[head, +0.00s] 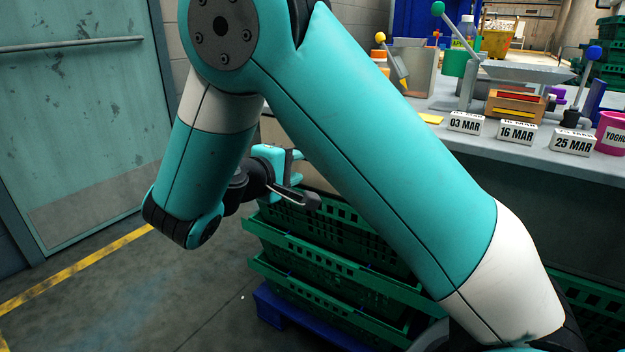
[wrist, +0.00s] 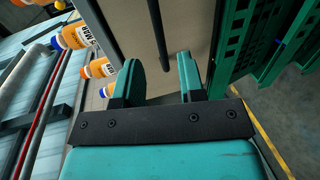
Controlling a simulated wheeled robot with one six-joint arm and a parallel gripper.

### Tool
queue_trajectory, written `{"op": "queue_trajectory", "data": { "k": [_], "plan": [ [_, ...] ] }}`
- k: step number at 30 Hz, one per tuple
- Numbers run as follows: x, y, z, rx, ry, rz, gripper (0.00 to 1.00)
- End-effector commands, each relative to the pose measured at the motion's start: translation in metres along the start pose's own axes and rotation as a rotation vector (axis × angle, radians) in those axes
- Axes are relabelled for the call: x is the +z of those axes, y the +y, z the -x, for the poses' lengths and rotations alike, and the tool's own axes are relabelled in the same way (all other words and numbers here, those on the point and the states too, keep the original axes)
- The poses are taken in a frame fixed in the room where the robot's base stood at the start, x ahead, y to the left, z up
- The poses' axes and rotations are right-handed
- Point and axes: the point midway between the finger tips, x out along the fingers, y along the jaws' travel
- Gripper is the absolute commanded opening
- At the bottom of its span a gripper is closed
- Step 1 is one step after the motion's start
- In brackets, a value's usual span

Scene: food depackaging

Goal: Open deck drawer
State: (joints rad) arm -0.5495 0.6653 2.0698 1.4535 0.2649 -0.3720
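In the wrist view a beige panel (wrist: 187,25), which looks like the drawer front, lies beyond my gripper (wrist: 162,75). A dark bar (wrist: 158,35) runs along this panel and reaches down to the gap between my two teal fingers. My fingers stand apart, one to each side of the bar's line. I cannot tell whether they touch it. In the head view my gripper (head: 297,168) is at the bench's left end, above the green crates, with my arm hiding much of the bench front. No open gap at the drawer shows.
Stacked green crates (head: 335,284) stand below my gripper on a blue base (head: 283,318). The bench top (head: 480,150) holds date blocks (head: 517,132) and a pink cup (head: 611,133). Orange bottles (wrist: 75,36) show in the wrist view. Floor at left is clear, before a teal door (head: 80,110).

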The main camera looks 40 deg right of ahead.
Motion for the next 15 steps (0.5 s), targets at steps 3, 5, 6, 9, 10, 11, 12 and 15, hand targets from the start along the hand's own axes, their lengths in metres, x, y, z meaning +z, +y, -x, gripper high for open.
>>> {"op": "queue_trajectory", "data": {
  "k": [3,5,6,9,10,11,12,15],
  "plan": [
    [0.001,-0.008,-0.015,0.000,-0.002,-0.005,0.36],
    [0.001,-0.007,-0.022,0.001,-0.002,-0.005,0.36],
    [0.002,-0.006,-0.031,0.001,-0.005,-0.005,0.36],
    [0.002,-0.004,-0.049,0.002,-0.005,-0.005,0.36],
    [0.002,-0.002,-0.053,0.002,-0.004,-0.003,0.36],
    [0.001,-0.001,-0.057,0.001,-0.004,-0.001,0.36],
    [0.001,0.000,-0.062,0.001,-0.003,-0.001,0.36],
    [0.001,0.000,-0.071,0.002,-0.002,-0.001,0.36]
  ]
}}
